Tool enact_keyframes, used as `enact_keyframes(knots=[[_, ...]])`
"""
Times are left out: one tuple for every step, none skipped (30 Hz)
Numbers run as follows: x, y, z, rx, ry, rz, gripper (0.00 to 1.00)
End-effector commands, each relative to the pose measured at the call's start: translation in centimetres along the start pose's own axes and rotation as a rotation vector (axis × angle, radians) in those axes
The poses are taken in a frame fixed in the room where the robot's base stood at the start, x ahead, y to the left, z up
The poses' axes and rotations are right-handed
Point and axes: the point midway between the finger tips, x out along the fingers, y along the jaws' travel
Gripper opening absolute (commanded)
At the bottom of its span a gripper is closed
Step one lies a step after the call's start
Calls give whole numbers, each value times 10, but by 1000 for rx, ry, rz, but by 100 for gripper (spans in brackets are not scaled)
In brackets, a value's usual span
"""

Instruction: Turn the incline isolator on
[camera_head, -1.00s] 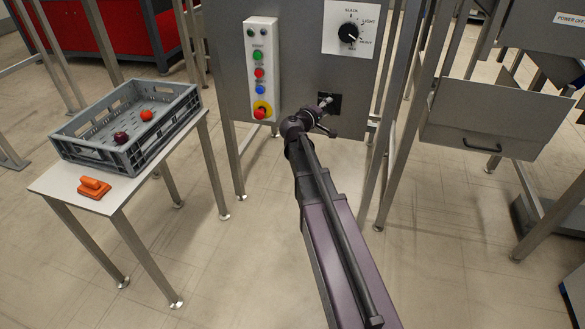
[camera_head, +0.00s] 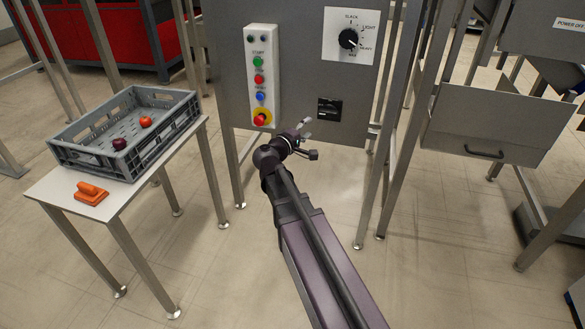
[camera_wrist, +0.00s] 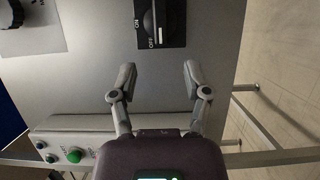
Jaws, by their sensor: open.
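The incline isolator (camera_head: 329,109) looks to be the black rotary switch low on the grey cabinet panel. In the wrist view the isolator (camera_wrist: 161,22) shows at the top, partly cut off, with ON and OFF labels. The white mark on its handle is at the OFF end. My gripper (camera_head: 308,138) is just below and left of the isolator in the head view. In the wrist view my gripper (camera_wrist: 158,72) is open and empty, its two fingers spread below the switch and apart from it.
A button box (camera_head: 263,75) with a red stop button is left of the isolator. A dial plate (camera_head: 350,36) is above it. A metal post (camera_head: 390,130) stands close on the right. A grey crate (camera_head: 75,158) and an orange object (camera_head: 90,193) sit on a side table (camera_head: 60,192).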

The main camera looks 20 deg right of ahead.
Motion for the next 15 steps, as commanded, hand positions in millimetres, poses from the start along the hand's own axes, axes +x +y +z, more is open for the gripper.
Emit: enact_keyframes(knots=[[-9, 0, 1, 0, 2, 0, 61], [-13, 0, 1, 0, 1, 0, 61], [-19, 0, 1, 0, 1, 0, 61], [-23, 0, 1, 0, 2, 0, 61], [-27, 0, 1, 0, 3, 0, 61], [-33, 0, 1, 0, 2, 0, 61], [-30, 4, 4, 10, -9, -18, 61], [-30, 4, 6, 19, -16, -34, 61], [-30, 4, 9, 30, -24, -56, 61], [-30, 3, 11, 38, -30, -70, 61], [-30, 3, 14, 46, -37, -86, 61], [-31, 2, 16, 57, -46, -107, 61], [-31, 2, 18, 64, -52, -121, 61], [-31, 1, 20, 72, -58, -137, 61], [-32, 1, 23, 82, -66, -157, 61]])
